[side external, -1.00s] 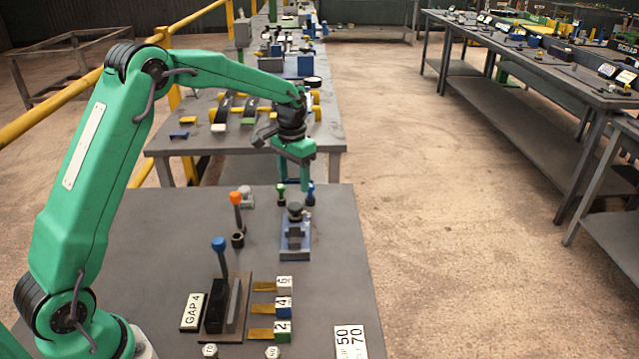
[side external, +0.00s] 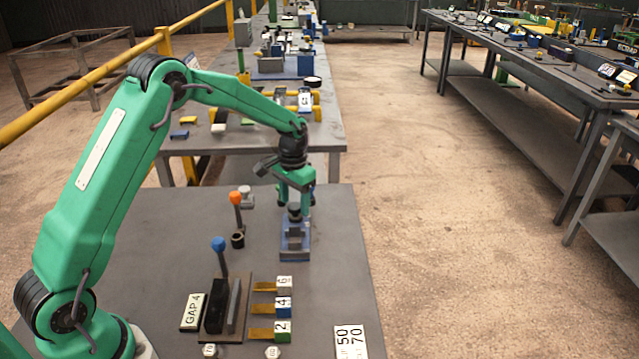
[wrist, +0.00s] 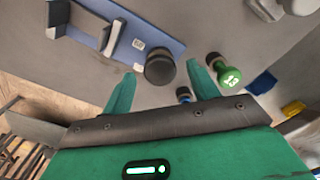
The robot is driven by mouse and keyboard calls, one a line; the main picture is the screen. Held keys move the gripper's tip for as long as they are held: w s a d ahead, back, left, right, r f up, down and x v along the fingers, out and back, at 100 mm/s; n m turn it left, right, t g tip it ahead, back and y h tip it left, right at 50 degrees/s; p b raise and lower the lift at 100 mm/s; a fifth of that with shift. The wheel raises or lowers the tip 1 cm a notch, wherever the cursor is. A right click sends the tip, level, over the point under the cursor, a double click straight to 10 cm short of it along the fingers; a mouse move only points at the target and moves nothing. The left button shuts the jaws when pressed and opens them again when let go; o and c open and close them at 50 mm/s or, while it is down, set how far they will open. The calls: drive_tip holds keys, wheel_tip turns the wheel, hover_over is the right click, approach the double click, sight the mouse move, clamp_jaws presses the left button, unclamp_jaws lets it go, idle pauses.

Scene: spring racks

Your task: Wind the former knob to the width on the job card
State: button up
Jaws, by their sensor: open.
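The former is a blue-grey fixture (side external: 295,246) on the near bench. Its dark round knob shows at its far end, partly hidden by my gripper (side external: 295,203) in the side view. In the wrist view the knob (wrist: 160,66) lies between the tips of my open gripper (wrist: 160,70), with gaps on both sides. I cannot tell if the fingers are at its height. A white card reading 50 and 70 (side external: 351,342) lies at the bench's front edge. A card reading GAP 4 (side external: 191,312) lies at the left. I cannot tell which is the job card.
An orange-topped lever (side external: 236,199) and a blue-topped lever (side external: 218,244) stand left of the former. Numbered blocks (side external: 284,307) lie nearer. The bench right of the former is clear.

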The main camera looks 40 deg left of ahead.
drive_tip(key=shift+f, duration=0.3)
drive_tip(key=shift+c, duration=0.5)
drive_tip(key=c, duration=0.9)
drive_tip(key=shift+n, duration=0.4)
drive_tip(key=o, duration=1)
